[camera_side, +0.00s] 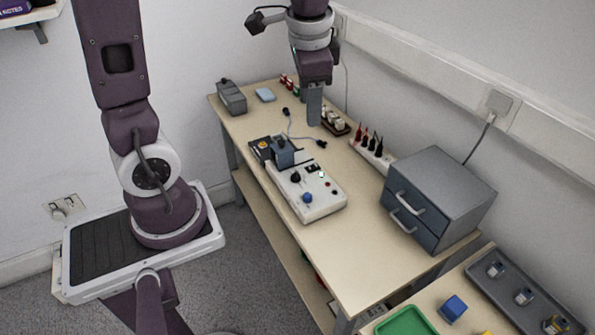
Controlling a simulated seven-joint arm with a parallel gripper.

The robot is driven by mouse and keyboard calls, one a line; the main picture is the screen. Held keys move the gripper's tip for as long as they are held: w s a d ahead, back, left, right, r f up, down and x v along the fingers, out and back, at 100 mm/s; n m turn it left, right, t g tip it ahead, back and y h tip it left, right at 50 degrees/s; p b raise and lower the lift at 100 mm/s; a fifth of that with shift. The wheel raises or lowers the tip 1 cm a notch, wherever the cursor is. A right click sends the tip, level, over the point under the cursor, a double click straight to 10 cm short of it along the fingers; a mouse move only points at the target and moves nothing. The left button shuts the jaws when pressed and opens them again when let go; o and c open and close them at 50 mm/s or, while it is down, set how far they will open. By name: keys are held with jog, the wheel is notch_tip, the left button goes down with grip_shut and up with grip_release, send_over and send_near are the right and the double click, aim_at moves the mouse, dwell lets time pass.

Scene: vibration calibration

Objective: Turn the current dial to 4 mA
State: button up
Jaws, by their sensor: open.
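A white control box (318,206) lies on the wooden bench. Its top carries a blue knob (307,197) near the front and a dark knob (296,177) further back. I cannot tell which is the current dial, and any scale marks are too small to read. A small lit spot (321,174) shows on the box. My gripper (314,122) hangs pointing down above the bench, behind the box in the picture and apart from it. It is open, and I see nothing in it; its fingers appear edge-on.
A dark blue block-like device (282,153) stands at the box's back edge. A grey drawer cabinet (440,190) is to the right. A rack with red and black leads (370,150) lies along the wall, and a cable (303,138) lies behind the box.

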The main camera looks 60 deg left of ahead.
jog(key=w+a+f+m+g, duration=0.1)
jog(key=w+a+f+g, duration=0.1)
jog(key=w+a+f, duration=0.3)
jog(key=m+g+y, duration=0.1)
jog(key=m+g, duration=0.1)
jog(key=m, duration=0.1)
send_near(296, 173)
jog(key=shift+a+f+m+g, duration=0.25)
jog(key=shift+f+m+g, duration=0.25)
jog(key=shift+f, duration=0.55)
jog(key=x, duration=0.6)
jog(key=shift+f, duration=0.3)
grip_shut()
